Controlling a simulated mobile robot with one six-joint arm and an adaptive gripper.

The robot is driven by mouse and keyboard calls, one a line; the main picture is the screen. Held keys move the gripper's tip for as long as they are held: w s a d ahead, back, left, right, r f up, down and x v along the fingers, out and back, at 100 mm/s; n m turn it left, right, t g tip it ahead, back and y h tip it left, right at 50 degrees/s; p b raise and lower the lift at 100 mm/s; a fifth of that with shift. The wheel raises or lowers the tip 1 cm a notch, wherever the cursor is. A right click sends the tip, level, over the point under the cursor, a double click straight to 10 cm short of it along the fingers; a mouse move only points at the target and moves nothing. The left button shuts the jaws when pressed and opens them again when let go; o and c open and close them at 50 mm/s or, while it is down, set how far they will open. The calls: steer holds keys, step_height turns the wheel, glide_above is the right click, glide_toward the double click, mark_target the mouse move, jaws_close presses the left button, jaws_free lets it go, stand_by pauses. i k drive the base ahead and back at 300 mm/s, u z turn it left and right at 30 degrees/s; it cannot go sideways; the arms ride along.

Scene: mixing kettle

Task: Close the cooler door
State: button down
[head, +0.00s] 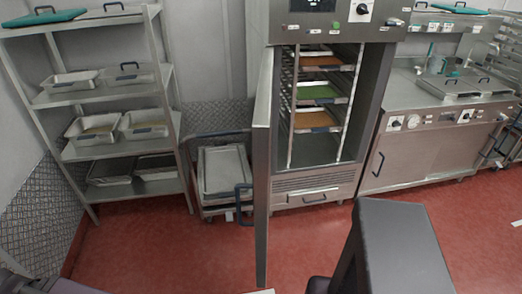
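The cooler (318,195) is a steel cabinet at the centre of the head view. Its door (262,165) stands wide open, swung out toward me from the cabinet's left side and seen nearly edge-on. A dark blue handle (243,204) shows on the door's left face. The open cabinet shows racks with trays, among them a green one (318,93) and an orange-brown one (315,119). A dark grey part of my own arm shows at the lower right, apart from the door in the picture. My gripper is not in view.
Left of the door is a low cart (224,171) with a tray on top. Farther left stands a shelf rack (118,151) with metal pans. Right of the cooler is a steel counter unit (440,140) with knobs. Red floor (160,250) is clear in front.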

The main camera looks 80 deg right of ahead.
mark_target(262, 123)
steer(key=u, duration=0.05)
steer(key=i, duration=0.85)
steer(key=z, duration=0.65)
steer(key=k, duration=0.2)
steer(key=z, duration=2.65)
